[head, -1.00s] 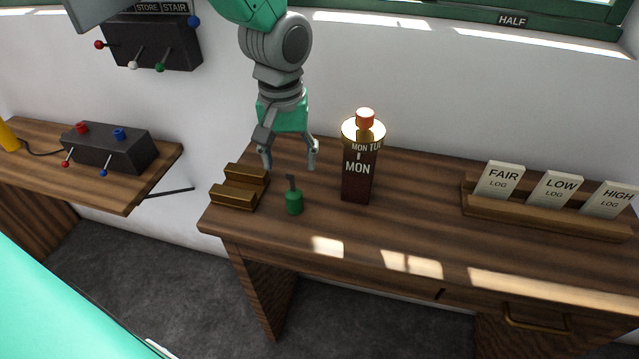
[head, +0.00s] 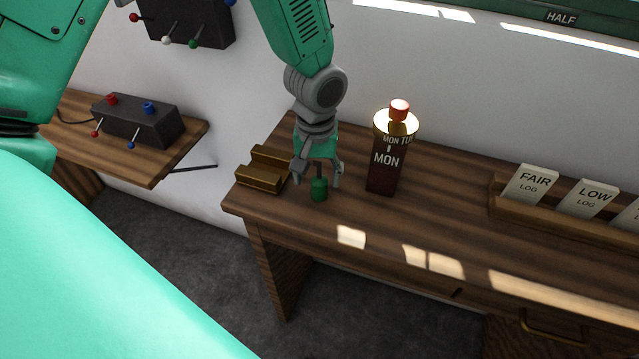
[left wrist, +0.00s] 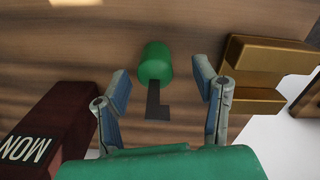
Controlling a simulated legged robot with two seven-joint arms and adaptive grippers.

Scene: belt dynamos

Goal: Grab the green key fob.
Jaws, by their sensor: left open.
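My left gripper (head: 318,181) is open, above and around the fob's key end in the head view. In the left wrist view the gripper (left wrist: 162,92) has clear gaps on both sides of the key, with no contact visible. My right gripper does not show.
A brass stepped holder (head: 262,172) stands close left of the gripper. A dark red MON block (head: 385,172) with a red-orange knob stands to the right. A wooden rack (head: 510,212) holds label cards farther right. The desk front is clear.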

